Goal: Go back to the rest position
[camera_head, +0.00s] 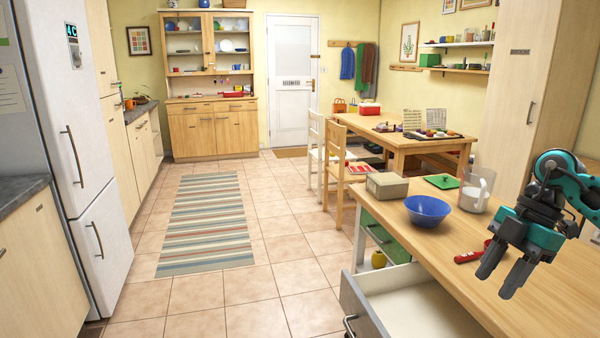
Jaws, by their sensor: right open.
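My right gripper (504,271) shows at the right of the head view. It is open and empty, with its fingers pointing down above the wooden worktop (565,290). A red object (468,256) lies on the worktop just left of the fingers, partly hidden behind them. A blue bowl (428,211) stands on the worktop to the left of the gripper, apart from it. My left gripper does not show.
An open drawer (352,306) juts out left below the worktop. A clear pitcher (476,190), a grey box (387,186) and a green item (442,182) stand near the worktop's far end. A striped rug (208,225) lies on the open tiled floor. A fridge (85,150) stands left.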

